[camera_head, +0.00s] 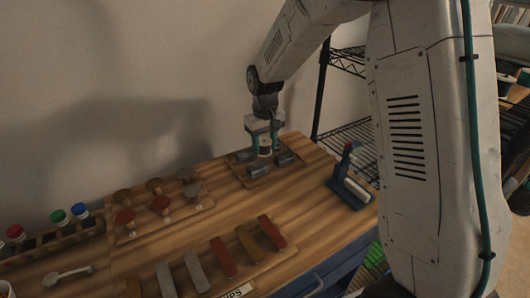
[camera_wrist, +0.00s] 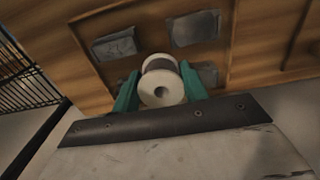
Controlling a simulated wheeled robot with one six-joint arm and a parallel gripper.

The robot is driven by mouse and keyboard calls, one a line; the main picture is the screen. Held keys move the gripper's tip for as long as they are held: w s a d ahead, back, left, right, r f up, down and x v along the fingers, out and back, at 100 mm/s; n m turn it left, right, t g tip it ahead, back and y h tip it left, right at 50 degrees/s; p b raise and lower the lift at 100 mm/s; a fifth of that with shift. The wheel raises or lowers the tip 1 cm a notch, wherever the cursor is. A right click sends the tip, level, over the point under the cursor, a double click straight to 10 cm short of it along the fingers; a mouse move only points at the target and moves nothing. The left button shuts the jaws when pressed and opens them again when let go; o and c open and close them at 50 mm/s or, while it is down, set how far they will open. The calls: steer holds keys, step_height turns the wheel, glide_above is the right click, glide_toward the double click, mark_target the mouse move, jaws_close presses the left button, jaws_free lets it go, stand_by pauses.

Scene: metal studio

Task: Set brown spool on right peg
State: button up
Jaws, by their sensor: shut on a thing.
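My gripper (camera_head: 264,133) is over the wooden board at the back of the bench. Its teal fingers (camera_wrist: 160,92) are shut on a spool (camera_wrist: 162,88) with white flanges and a dull brown-grey middle, seen end-on in the wrist view. I cannot make out a right peg; whether the spool touches anything below is unclear.
A blue stand with a white roll (camera_head: 355,188) is right of the board. Knobbed tools in a rack (camera_head: 158,205) are to the left, with capped bottles (camera_head: 57,217) farther left. Coloured bars (camera_head: 222,256) lie in front. A black wire shelf (camera_head: 345,62) stands behind right.

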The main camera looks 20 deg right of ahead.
mark_target(265, 153)
steer(key=shift+s+f, duration=0.1)
steer(key=shift+f, duration=1.4)
steer(key=shift+f, duration=0.1)
steer(key=o, duration=1)
